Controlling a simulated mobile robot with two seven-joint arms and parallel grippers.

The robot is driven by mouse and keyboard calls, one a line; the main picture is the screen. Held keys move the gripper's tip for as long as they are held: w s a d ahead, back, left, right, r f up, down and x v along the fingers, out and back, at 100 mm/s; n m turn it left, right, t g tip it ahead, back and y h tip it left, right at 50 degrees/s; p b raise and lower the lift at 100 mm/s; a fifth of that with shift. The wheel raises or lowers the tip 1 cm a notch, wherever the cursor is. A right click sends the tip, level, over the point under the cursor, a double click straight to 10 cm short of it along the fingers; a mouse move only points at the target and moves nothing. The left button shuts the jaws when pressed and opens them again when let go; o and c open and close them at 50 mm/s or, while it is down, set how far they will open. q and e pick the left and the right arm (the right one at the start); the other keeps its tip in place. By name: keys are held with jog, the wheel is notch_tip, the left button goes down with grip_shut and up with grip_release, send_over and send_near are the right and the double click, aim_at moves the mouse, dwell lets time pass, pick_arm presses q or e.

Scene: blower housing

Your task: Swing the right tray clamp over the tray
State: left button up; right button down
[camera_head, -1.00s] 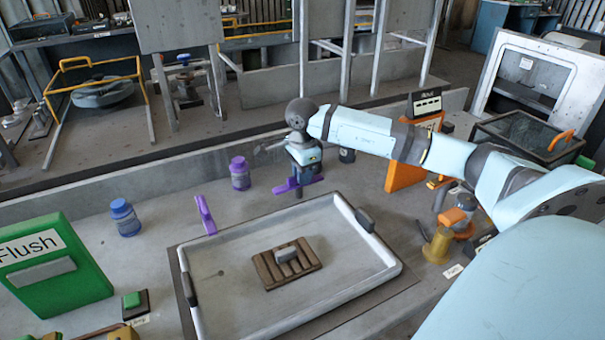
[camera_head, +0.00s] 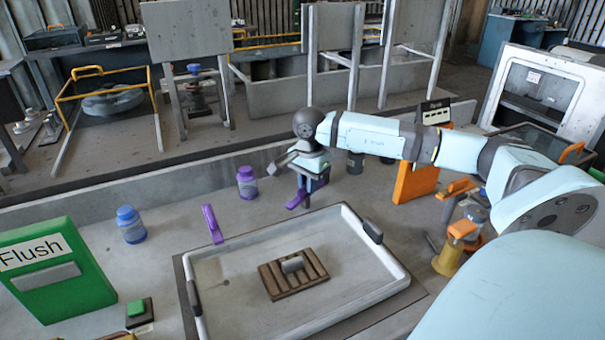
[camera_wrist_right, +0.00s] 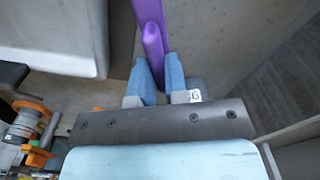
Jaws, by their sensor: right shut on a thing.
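The white tray (camera_head: 215,255) lies on the bench with a slatted brown block (camera_head: 292,275) inside. The right tray clamp (camera_head: 297,200) is a purple bar just behind the tray's back rim. It looks clear of the tray interior in the head view. My right gripper (camera_head: 302,187) is above it and shut on it, partly hiding it. In the right wrist view, the purple clamp (camera_wrist_right: 153,38) runs between the blue fingertips of my right gripper (camera_wrist_right: 158,80). My left gripper is not in view.
A green Flush box (camera_head: 55,275) and a green button (camera_head: 137,308) are left of the tray. Blue (camera_head: 131,224) and purple (camera_head: 247,182) bottles stand behind it. An orange panel (camera_head: 415,175) and yellow-orange fittings (camera_head: 453,250) stand to the right.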

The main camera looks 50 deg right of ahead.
jog(key=n, duration=0.6)
jog(key=shift+w+a, duration=0.1)
jog(key=shift+w, duration=0.2)
jog(key=n, duration=0.6)
jog(key=shift+w+a+b, duration=0.2)
jog(key=shift+b, duration=0.2)
jog(key=shift+n, duration=0.4)
jog(key=c, duration=1.1)
grip_release()
jog(key=shift+c, duration=0.2)
notch_tip(320, 180, up, 14)
jog(key=p, duration=0.2)
jog(key=shift+f, duration=0.1)
